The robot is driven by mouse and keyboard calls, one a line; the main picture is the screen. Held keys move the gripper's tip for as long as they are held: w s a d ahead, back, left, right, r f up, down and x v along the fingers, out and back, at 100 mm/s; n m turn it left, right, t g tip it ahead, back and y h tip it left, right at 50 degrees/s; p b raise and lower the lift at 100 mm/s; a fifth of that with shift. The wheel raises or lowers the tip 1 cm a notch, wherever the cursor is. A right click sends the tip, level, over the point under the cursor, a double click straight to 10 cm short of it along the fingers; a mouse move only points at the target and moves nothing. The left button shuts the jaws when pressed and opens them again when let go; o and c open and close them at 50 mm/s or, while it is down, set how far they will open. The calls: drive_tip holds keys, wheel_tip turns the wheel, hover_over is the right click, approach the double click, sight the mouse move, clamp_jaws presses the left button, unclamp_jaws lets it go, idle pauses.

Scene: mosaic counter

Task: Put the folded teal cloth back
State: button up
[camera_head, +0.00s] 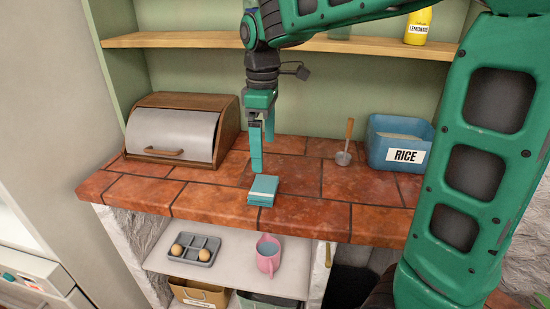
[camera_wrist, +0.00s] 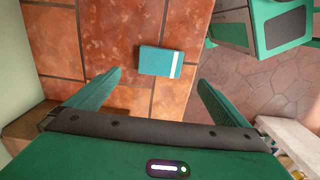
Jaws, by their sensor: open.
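The folded teal cloth (camera_head: 263,190) lies flat near the front edge of the red tiled counter (camera_head: 185,200). It is a small block with a pale stripe along one end. In the wrist view the cloth (camera_wrist: 158,62) lies ahead of my gripper, between the lines of its two fingers. My gripper (camera_head: 262,150) points down above the counter, just behind the cloth in the head view. In the wrist view its fingers (camera_wrist: 160,80) are spread wide with nothing between them. The gripper is open and empty, apart from the cloth.
A bread box (camera_head: 175,130) stands on the left of the counter. A blue rice bin (camera_head: 398,143) and a metal scoop (camera_head: 344,157) stand on the right. A shelf (camera_head: 190,40) runs above. Counter beside the cloth is clear.

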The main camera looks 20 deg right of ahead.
drive_tip(key=s+d+f+m, duration=0.4)
drive_tip(key=s+d+m, duration=0.4)
drive_tip(key=s, duration=0.5)
drive_tip(key=s+d+f+m, duration=0.4)
drive_tip(key=s+d+m, duration=0.5)
drive_tip(key=s, duration=0.4)
drive_tip(key=shift+s+d+f+m, duration=0.2)
drive_tip(key=shift+d+m, duration=0.1)
drive_tip(key=shift+d, duration=0.45)
